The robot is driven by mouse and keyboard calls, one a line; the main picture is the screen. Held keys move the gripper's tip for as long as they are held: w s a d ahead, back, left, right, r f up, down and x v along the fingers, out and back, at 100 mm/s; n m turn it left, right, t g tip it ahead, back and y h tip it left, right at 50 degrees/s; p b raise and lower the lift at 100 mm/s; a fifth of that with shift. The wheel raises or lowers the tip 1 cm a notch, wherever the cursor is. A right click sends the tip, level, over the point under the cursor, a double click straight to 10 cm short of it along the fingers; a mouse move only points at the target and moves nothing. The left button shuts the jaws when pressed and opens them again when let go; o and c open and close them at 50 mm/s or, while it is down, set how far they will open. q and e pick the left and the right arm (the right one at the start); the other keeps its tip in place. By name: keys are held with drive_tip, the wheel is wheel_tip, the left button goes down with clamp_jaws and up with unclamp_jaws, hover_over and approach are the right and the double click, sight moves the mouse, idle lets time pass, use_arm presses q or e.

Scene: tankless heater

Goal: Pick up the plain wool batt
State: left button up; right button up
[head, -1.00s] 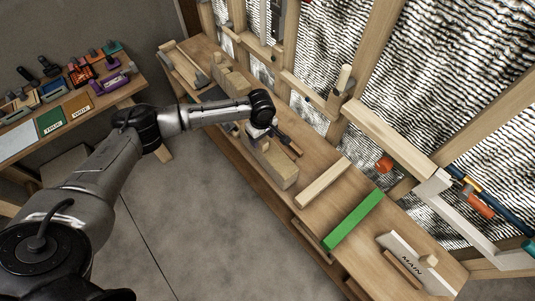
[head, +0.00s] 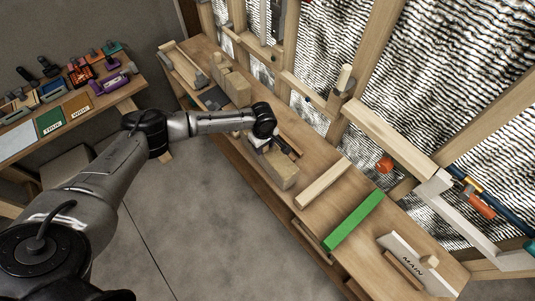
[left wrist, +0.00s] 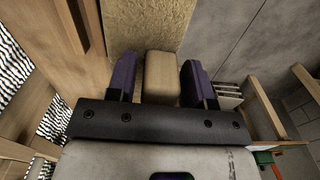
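A tan fibrous batt (head: 281,170) lies on the wooden bench, partly hidden behind my left gripper in the head view. It also shows at the top of the left wrist view (left wrist: 148,28). My left gripper (head: 262,143) is over the batt's far end. In the left wrist view its two purple fingers (left wrist: 165,80) stand on either side of a smooth tan block (left wrist: 162,72) beside the batt. A thin gap shows at the left finger, so the fingers look open around the block. My right gripper is not in view.
A pale wood strip (head: 323,184), a green bar (head: 354,221) and a white MAIN board (head: 411,262) lie nearer on the bench (head: 300,214). More tan blocks (head: 235,87) stand farther back. Wall studs (head: 388,140) rise along the right side.

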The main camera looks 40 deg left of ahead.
use_arm(q)
clamp_jaws()
drive_tip(key=shift+r, duration=0.2)
